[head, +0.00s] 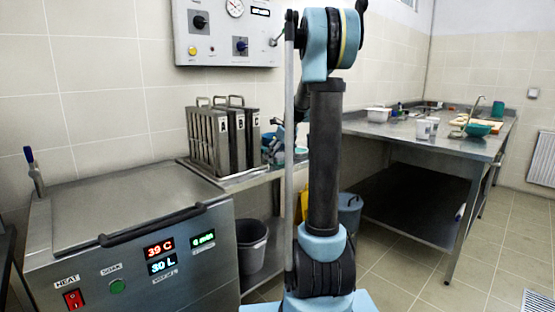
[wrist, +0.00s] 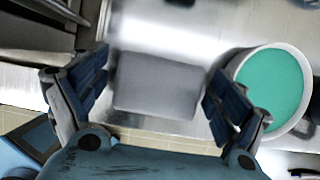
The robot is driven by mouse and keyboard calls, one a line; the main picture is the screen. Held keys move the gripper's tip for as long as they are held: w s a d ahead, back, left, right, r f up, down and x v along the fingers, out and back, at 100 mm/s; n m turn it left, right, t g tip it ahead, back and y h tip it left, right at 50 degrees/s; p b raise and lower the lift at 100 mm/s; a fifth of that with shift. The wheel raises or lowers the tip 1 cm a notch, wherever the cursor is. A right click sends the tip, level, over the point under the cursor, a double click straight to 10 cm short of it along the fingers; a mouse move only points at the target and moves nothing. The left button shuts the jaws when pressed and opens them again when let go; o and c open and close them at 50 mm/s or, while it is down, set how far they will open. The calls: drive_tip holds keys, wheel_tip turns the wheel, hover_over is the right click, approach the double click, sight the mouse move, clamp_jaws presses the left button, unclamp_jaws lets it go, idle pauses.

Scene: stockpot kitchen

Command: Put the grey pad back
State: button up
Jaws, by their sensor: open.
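The grey pad (wrist: 155,90) shows in the wrist view as a flat, roughly rectangular piece over the shiny metal worktop (wrist: 215,20). My gripper (wrist: 158,66) is open, with one blue-padded finger on each side of the pad. Gaps show between the pad and both fingers near the tips. I cannot tell how far the fingers are above the worktop. In the head view my gripper (head: 276,143) is low over the small bench beside the metal racks, partly hidden by my arm. I cannot make out the pad there.
A white tub with green contents (wrist: 272,88) stands close to the right finger. Metal racks marked with letters (head: 228,138) stand left of my gripper. A steel bath (head: 130,230) is at front left. A longer steel table (head: 430,135) stands at right, with floor between.

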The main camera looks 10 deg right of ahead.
drive_tip(key=v, duration=1.2)
drive_tip(key=s+a+f+n+h, duration=0.1)
drive_tip(key=s+f+n, duration=0.7)
drive_tip(key=s, duration=0.5)
drive_tip(key=s+a+f+n+g, duration=0.1)
drive_tip(key=s+f+n, duration=0.7)
drive_tip(key=s+n, duration=0.3)
drive_tip(key=s+a+f+n+h, duration=0.1)
drive_tip(key=s+f+n, duration=0.7)
drive_tip(key=s, duration=0.9)
drive_tip(key=shift+f+n+g+h, duration=0.15)
drive_tip(key=shift+n+g+h, duration=0.15)
drive_tip(key=shift+n, duration=0.9)
drive_tip(key=shift+s+a, duration=0.15)
drive_tip(key=shift+a, duration=0.05)
